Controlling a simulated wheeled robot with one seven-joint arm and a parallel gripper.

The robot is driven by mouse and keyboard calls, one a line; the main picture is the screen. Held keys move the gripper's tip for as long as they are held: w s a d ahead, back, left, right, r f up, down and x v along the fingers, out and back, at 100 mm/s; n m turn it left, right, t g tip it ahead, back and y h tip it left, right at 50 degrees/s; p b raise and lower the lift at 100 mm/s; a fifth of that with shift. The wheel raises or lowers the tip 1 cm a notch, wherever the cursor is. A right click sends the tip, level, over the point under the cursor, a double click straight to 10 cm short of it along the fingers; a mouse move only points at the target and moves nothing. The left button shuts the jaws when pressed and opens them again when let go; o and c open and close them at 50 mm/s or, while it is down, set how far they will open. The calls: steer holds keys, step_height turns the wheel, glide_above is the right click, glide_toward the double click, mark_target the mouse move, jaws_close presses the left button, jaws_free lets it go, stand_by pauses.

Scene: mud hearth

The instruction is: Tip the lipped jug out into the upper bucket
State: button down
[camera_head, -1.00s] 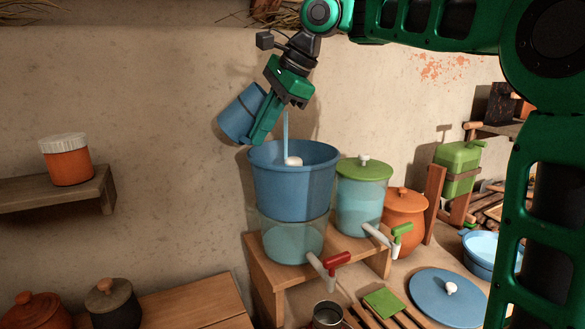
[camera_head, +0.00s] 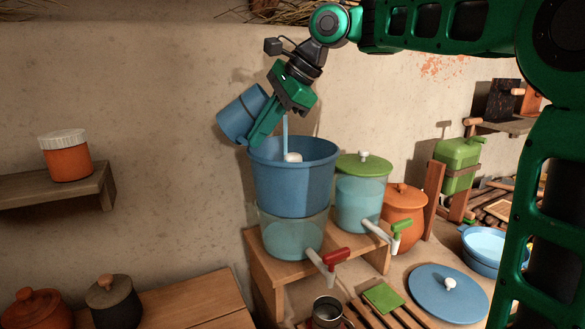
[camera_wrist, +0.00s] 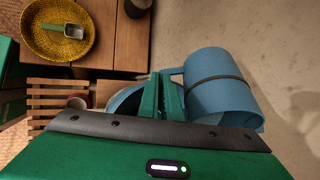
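The blue lipped jug (camera_head: 242,114) is tilted above the left rim of the blue upper bucket (camera_head: 290,188). My gripper (camera_head: 262,130) is shut on its handle; in the wrist view the fingers (camera_wrist: 161,97) close on the handle beside the jug (camera_wrist: 222,86), which has a dark band. A thin pale-blue stream (camera_head: 285,135) falls into the bucket's open top, near a white rounded piece (camera_head: 293,157) inside. The jug's mouth is partly hidden by my gripper. The bucket stands upright on a clear lower container (camera_head: 293,236) with a red-handled tap (camera_head: 332,257).
A clear container with a green lid (camera_head: 362,168) stands close on the bucket's right, with an orange pot (camera_head: 404,214) beyond. The plaster wall is close behind. A metal cup (camera_head: 327,311) sits below the red tap. A shelf (camera_head: 55,188) holds a jar at left.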

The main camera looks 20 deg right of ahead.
steer(key=shift+a+f+y+p, duration=0.1)
steer(key=shift+f+y+p, duration=0.3)
steer(key=shift+y+p, duration=0.4)
stand_by(0.9)
steer(key=shift+f+t+y, duration=0.4)
steer(key=shift+y, duration=0.5)
stand_by(0.8)
steer(key=shift+s+d+r+m+t+y, duration=0.15)
steer(key=shift+d+r+m+t+y, duration=0.2)
steer(key=shift+d+y, duration=0.4)
stand_by(0.7)
steer(key=shift+f+y, duration=0.35)
steer(key=shift+y, duration=0.4)
stand_by(0.4)
steer(key=shift+t+y, duration=0.25)
steer(key=shift+y, duration=0.05)
stand_by(0.4)
steer(key=shift+a+r+h, duration=0.1)
steer(key=shift+r+h, duration=0.4)
steer(key=shift+h, duration=0.5)
steer(key=shift+w+a+f+g+h, duration=0.1)
steer(key=shift+a+f+g+h, duration=0.1)
steer(key=shift+a+g+h, duration=0.25)
steer(key=shift+w+a+f+g+h, duration=0.15)
steer(key=shift+a+g+h, duration=0.15)
steer(key=shift+h, duration=0.25)
steer(key=shift+s+d+r+h, duration=0.15)
steer(key=shift+r+h, duration=0.3)
steer(key=shift+h, duration=0.65)
